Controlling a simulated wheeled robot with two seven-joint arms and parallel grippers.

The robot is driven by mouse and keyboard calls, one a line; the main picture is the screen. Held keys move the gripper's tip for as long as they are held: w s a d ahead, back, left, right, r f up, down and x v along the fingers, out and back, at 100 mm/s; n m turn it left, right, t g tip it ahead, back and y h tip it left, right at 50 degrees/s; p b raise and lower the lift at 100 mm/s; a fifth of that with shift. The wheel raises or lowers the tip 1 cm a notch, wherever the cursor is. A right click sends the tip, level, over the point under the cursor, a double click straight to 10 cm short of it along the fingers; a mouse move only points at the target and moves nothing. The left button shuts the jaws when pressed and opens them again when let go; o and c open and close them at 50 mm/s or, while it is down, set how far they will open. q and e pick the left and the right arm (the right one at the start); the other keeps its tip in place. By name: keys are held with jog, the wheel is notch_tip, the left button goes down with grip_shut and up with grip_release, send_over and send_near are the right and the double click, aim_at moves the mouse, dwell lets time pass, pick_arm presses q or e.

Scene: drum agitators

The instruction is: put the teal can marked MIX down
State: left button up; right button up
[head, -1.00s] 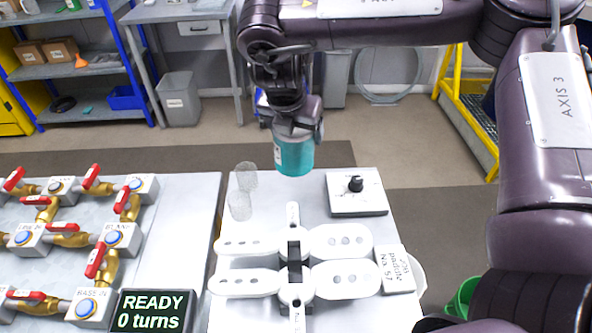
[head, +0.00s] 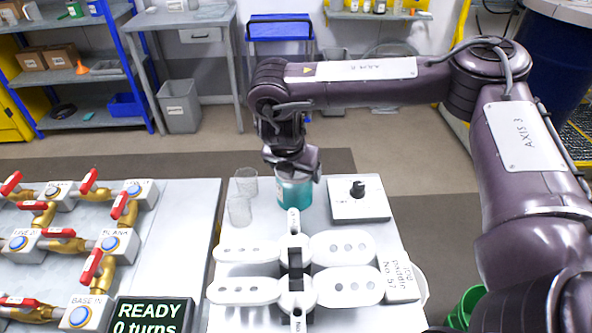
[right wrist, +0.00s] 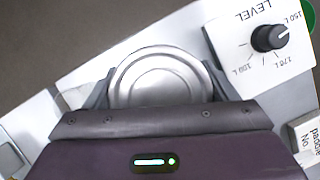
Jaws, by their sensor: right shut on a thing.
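In the right wrist view the can's round metal lid (right wrist: 158,77) shows between the fingers. The can's base is at about table height, but I cannot tell if it touches the table. My left gripper is not in view.
White paddles on a hub (head: 295,270) lie in front. A display (head: 150,315) reads READY, 0 turns. Valves with red handles fill the left table.

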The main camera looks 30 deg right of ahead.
jog(key=shift+f, duration=0.15)
jog(key=o, duration=1.2)
jog(key=shift+o, duration=0.2)
